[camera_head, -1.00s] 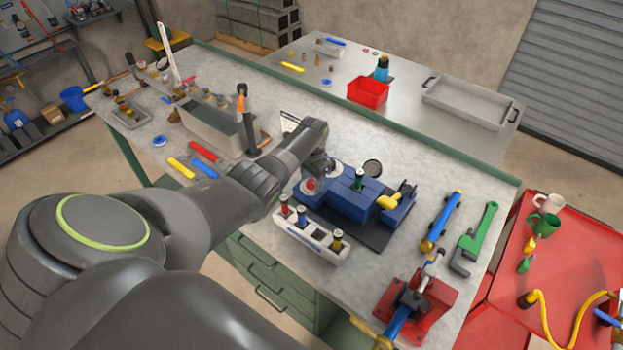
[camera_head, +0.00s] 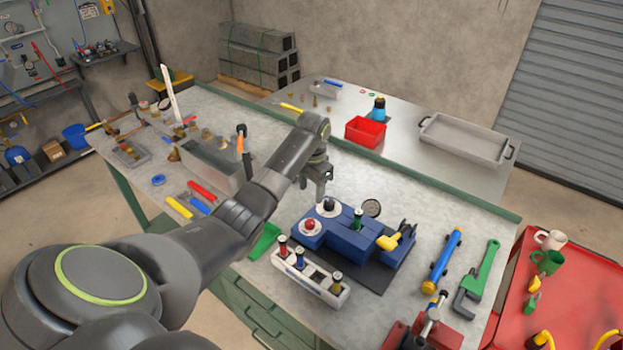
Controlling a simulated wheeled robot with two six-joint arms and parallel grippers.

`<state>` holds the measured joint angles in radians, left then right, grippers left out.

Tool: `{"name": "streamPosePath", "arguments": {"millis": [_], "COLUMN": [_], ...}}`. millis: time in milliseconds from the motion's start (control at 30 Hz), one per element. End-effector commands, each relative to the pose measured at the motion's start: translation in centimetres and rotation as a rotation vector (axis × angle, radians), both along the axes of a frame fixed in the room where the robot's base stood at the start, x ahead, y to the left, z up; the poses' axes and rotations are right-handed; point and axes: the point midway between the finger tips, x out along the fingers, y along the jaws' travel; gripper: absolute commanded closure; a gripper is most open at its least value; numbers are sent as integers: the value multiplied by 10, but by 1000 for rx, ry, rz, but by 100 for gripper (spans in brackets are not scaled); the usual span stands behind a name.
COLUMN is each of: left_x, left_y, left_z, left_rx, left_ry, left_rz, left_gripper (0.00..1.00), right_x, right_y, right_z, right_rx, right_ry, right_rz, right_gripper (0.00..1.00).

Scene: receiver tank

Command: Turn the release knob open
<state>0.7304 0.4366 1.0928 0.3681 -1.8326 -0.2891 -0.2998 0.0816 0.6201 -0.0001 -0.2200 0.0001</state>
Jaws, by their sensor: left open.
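The blue receiver block (camera_head: 338,237) sits on a dark mat on the workbench. On its left part are two white round plates, one with a black knob (camera_head: 329,204) and one with a red knob (camera_head: 310,224). A green-capped fitting (camera_head: 358,217) and a yellow handle (camera_head: 386,242) are farther right on it. I cannot tell which one is the release knob, or how it is turned. My left gripper (camera_head: 326,180) is open, points down and is just above and behind the black knob, apart from it. My right gripper is out of view.
A white rack (camera_head: 309,280) with several capped fittings stands in front of the block. A round gauge (camera_head: 372,208) is behind it. A blue tube tool (camera_head: 443,258) and a green wrench (camera_head: 479,277) lie right. A grey bin (camera_head: 207,165) stands left.

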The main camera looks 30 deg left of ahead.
Motion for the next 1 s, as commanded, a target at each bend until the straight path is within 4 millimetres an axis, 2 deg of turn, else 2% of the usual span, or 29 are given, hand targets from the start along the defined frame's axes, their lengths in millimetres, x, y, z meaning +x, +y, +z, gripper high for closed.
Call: {"name": "streamPosePath", "arguments": {"millis": [100,300,1000], "left_x": [1,0,-1], "left_y": [0,-1,-1], "left_z": [20,39,42], "left_rx": [2,2,1], "left_ry": [-4,-2,0], "left_rz": [1,1,1], "left_gripper": [50,50,50], "right_x": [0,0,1], "right_y": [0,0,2], "right_z": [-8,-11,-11], "right_rx": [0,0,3], "right_ry": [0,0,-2], "right_rz": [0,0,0], "right_gripper": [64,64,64]}}
